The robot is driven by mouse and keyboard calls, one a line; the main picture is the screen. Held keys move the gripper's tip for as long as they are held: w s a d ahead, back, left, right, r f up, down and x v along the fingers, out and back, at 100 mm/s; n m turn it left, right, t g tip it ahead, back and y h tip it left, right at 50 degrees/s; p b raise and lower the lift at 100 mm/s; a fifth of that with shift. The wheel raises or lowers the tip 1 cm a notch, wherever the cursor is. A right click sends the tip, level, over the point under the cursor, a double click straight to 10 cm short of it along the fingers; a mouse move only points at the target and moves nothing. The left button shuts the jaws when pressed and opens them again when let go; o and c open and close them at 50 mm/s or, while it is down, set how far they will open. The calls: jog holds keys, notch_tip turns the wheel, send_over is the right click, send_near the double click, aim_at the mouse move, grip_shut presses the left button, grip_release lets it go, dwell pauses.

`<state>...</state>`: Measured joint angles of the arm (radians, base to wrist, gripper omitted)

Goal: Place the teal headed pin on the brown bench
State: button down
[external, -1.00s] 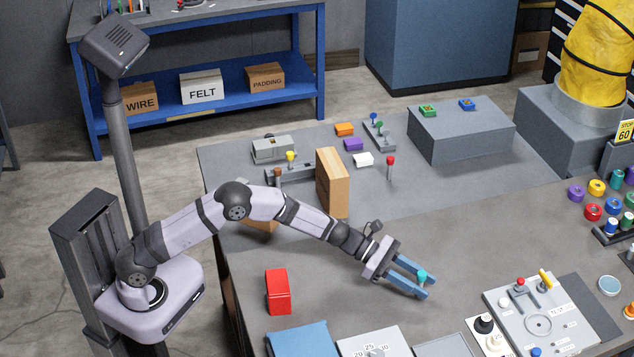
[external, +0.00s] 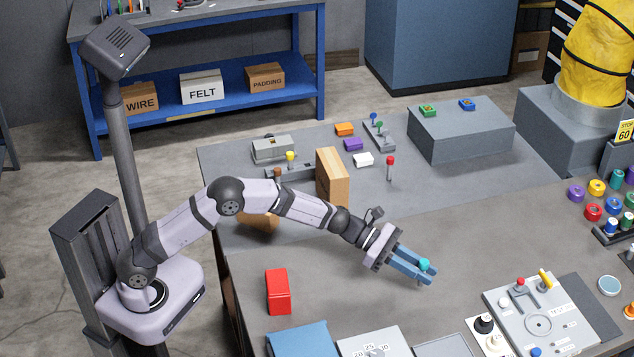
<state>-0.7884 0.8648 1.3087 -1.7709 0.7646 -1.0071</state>
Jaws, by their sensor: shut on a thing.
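My gripper (external: 427,271) is shut on the teal headed pin (external: 424,265) over the brown bench (external: 480,235). The teal head shows on top of the blue fingers, and a short bit of the pin shows below them. The rest of the pin is hidden by the fingers. The pin looks roughly upright. I cannot tell for sure whether its lower end is clear of the bench top.
A red block (external: 278,291) stands on the bench to the left. A panel with knobs (external: 540,322) lies to the right, and a dial plate (external: 374,345) in front. A wooden block (external: 332,180) stands behind my forearm. The bench around the gripper is bare.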

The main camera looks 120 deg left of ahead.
notch_tip(320, 180, up, 26)
jog(key=p, duration=0.4)
jog(key=shift+p, duration=0.35)
jog(key=y+b, duration=0.1)
jog(key=b, duration=0.2)
send_over(420, 284)
jog(key=shift+n, duration=0.4)
jog(key=f, duration=2)
jog(key=shift+s+a+f, duration=0.15)
jog(key=shift+a, duration=0.25)
jog(key=shift+f+m+h, duration=0.1)
jog(key=shift+m+h, duration=0.2)
jog(key=shift+h, duration=0.1)
jog(key=shift+f+p, duration=0.85)
jog(key=shift+f, duration=4)
